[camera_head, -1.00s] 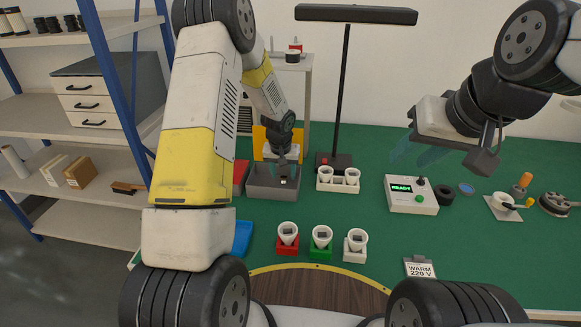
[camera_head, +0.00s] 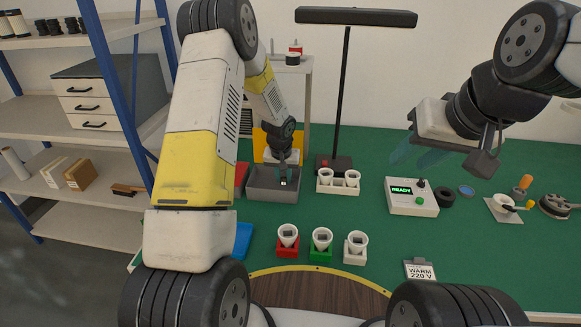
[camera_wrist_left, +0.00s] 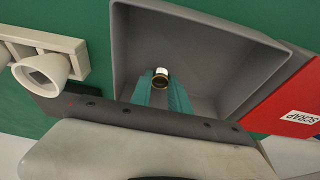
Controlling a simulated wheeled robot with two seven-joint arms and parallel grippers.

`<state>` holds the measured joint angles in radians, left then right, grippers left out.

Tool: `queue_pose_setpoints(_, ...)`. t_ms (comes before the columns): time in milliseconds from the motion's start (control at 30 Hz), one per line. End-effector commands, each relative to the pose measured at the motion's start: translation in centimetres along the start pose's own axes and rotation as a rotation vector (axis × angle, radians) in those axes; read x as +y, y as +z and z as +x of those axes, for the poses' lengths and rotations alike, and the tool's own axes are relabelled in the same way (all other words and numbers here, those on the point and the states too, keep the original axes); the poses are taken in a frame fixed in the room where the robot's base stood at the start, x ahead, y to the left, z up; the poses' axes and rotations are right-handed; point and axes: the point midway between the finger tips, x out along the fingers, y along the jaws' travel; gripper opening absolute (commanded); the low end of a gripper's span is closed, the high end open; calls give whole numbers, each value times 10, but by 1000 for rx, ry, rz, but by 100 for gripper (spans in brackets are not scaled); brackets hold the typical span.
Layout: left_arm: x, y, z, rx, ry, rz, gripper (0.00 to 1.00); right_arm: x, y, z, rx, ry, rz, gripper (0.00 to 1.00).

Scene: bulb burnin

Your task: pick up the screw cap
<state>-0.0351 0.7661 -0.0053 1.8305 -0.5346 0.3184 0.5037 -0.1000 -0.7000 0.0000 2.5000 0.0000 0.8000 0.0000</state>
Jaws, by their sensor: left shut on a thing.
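The screw cap (camera_wrist_left: 161,77) is a small brassy ring with a pale top, seen in the left wrist view over the grey bin (camera_wrist_left: 215,40). My left gripper (camera_wrist_left: 161,88) is shut on it, with teal fingers at its sides. In the head view my left gripper (camera_head: 284,178) reaches down at the grey bin (camera_head: 262,197), and the cap is only a tiny pale spot there. I cannot tell whether the cap touches the bin floor. My right gripper (camera_head: 415,160) is open and empty above the right part of the bench.
A red scrap bin (camera_wrist_left: 285,100) adjoins the grey one. A READY tester (camera_head: 410,203) stands right of a black lamp post (camera_head: 342,100).

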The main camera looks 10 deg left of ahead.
Motion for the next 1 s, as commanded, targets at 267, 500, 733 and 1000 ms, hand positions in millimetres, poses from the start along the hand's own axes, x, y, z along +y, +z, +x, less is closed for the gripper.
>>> queue_pose_setpoints(267,0,-15,-48,6,1,-3,0,0,0,0,0,0,0,36)
queue_pose_setpoints(500,0,-24,-86,3,0,0,0,0,0,0,0,0,0,36)
queue_pose_setpoints(733,0,-29,-104,3,1,-1,0,0,0,0,0,0,0,36)
queue_pose_setpoints(1000,0,-34,-119,2,1,-1,0,0,0,0,0,0,0,36)
